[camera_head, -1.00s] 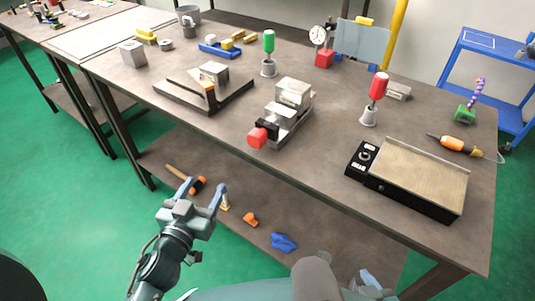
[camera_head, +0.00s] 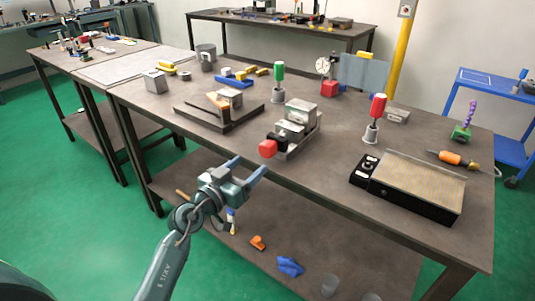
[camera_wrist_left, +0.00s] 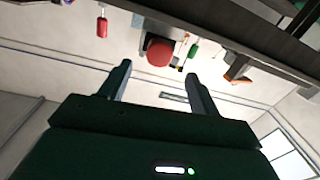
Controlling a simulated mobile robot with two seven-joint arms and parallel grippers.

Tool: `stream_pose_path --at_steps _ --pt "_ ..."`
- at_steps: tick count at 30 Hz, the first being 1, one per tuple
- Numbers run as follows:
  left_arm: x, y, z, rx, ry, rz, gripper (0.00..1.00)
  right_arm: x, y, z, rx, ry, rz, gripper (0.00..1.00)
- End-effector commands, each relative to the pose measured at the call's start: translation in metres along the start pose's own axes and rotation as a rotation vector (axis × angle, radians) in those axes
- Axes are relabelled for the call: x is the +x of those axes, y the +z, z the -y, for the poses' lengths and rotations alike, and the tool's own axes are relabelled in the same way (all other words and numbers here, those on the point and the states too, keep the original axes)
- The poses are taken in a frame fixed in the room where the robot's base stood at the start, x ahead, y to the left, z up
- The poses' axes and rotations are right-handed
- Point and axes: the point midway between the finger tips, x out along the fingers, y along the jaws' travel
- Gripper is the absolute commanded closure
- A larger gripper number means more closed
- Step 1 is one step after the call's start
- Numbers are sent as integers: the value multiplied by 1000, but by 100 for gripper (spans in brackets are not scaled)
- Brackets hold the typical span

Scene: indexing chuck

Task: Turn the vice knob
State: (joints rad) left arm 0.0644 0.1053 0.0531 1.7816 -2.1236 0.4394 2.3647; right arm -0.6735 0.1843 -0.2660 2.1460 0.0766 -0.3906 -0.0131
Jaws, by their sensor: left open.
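The vice (camera_head: 296,126) stands near the front edge of the table, with its red knob (camera_head: 267,149) facing the front edge. In the head view my left gripper (camera_head: 250,166) is open and empty, just in front of the table edge, a little below and left of the knob. In the left wrist view the red knob (camera_wrist_left: 159,52) shows beyond and between the two open fingers (camera_wrist_left: 158,78), apart from them. My right gripper is not in view.
A plate fixture (camera_head: 220,110) lies left of the vice. Green (camera_head: 278,82) and red (camera_head: 375,118) handled tools stand behind and to the right. A black-edged box with a ribbed top (camera_head: 412,185) is at the right. The lower shelf (camera_head: 240,260) holds small parts.

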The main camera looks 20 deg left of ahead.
Motion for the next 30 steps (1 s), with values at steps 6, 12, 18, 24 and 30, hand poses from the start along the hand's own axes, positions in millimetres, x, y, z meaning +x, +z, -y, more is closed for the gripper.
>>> stream_pose_path --at_steps 6,12,18,24,30 --pt "49 1 0 4 2 -2 38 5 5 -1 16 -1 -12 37" --pt "78 1 0 3 1 0 38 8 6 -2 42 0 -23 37" --pt "90 0 0 3 1 -1 38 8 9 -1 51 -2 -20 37" --pt "90 0 0 2 0 0 38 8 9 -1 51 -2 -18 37" --pt "90 0 0 2 0 0 49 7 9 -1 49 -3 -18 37"
